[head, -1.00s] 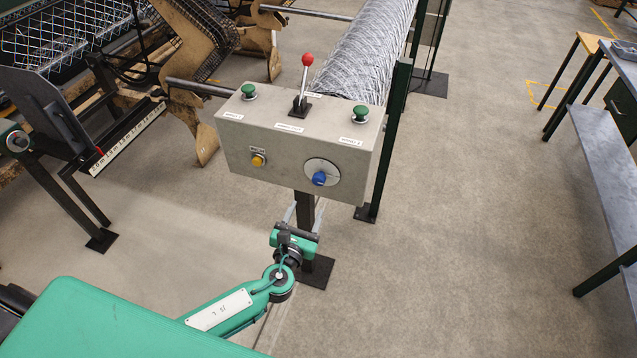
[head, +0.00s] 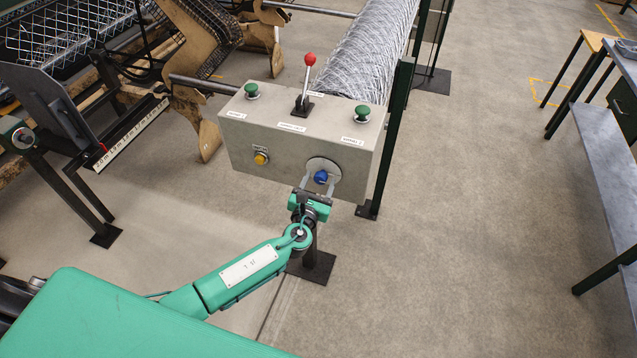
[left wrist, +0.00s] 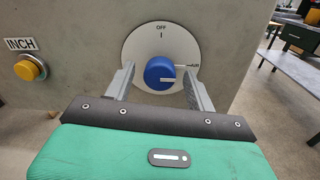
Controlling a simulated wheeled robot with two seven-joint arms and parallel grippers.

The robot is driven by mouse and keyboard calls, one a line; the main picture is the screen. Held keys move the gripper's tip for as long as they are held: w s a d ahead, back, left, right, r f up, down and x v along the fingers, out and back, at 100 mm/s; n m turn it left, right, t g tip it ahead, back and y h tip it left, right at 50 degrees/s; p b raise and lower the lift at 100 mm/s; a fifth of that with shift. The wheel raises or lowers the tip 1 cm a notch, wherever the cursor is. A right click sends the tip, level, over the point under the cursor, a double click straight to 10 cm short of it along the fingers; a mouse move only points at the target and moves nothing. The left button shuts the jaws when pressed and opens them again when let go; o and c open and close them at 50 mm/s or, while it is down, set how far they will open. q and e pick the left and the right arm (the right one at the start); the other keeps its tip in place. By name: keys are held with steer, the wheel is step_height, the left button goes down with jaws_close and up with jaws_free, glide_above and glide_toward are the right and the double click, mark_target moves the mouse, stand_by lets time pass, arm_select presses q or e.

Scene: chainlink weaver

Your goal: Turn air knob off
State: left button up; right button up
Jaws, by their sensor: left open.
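The blue air knob (head: 321,177) sits on a round white dial (head: 312,163) on the front of a grey control box. In the left wrist view the knob (left wrist: 160,74) is near the middle, with "OFF" printed above it and a small label to its right. A white line on the knob points right, toward that label. My left gripper (head: 319,185) is open, with one finger on each side of the knob; it also shows in the left wrist view (left wrist: 159,84). I cannot tell whether the fingers touch the knob. My right gripper is not in view.
The grey control box (head: 240,152) also has a yellow "INCH" button (head: 261,158), two green buttons (head: 252,90) and a red-topped lever (head: 309,60). A mesh roll (head: 370,50) lies behind it. A dark green post (head: 393,140) stands right of the box.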

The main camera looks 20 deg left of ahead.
arm_select(q)
steer(key=c, duration=1)
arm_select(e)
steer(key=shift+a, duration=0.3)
